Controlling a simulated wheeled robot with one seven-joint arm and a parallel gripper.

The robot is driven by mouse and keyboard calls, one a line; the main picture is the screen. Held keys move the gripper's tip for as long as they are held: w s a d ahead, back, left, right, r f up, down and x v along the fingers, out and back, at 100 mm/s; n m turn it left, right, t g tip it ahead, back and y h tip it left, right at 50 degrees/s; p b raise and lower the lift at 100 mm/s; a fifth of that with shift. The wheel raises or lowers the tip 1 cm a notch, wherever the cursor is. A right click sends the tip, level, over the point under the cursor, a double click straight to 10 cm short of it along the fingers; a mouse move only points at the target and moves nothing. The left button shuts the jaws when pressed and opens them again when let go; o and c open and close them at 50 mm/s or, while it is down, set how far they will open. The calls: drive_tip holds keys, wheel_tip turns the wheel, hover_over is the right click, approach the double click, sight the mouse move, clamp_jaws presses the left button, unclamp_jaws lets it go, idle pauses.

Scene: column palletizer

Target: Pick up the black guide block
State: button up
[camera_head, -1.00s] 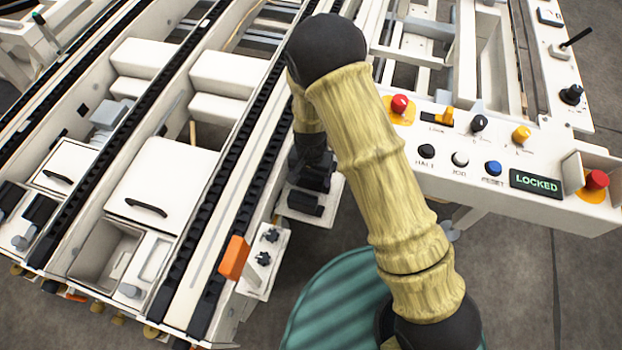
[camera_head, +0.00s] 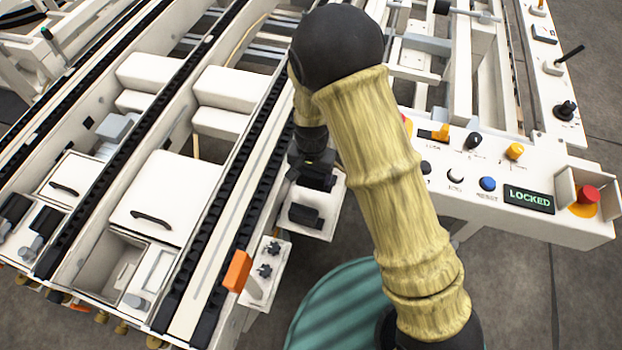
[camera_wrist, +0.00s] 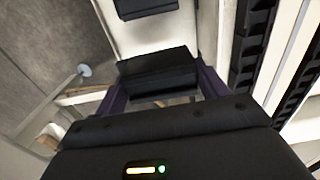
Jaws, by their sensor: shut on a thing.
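In the wrist view, a black guide block (camera_wrist: 158,72) sits between the two dark purple-tinted fingers of my gripper (camera_wrist: 160,84), which is shut on it. A second black block (camera_wrist: 145,8) lies beyond it on a white shelf. In the head view, my gripper (camera_head: 314,172) is over the back part of that white shelf (camera_head: 328,222), with the second block (camera_head: 306,215) in front of it. My arm and gripper hide much of the held block there. I cannot tell whether the held block is clear of the shelf.
Black-railed conveyor lanes (camera_head: 215,245) run close to the left of the shelf. An orange block (camera_head: 237,270) is near the lane's front end. A control panel (camera_head: 470,205) with buttons and a LOCKED display (camera_head: 528,198) stands to the right. A green ribbed round thing (camera_head: 335,305) is below.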

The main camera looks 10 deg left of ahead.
drive_tip(key=shift+a+r, duration=0.1)
drive_tip(key=shift+r, duration=0.6)
drive_tip(key=shift+r, duration=0.1)
wheel_tip(320, 180, up, 34)
drive_tip(key=p, duration=3.4)
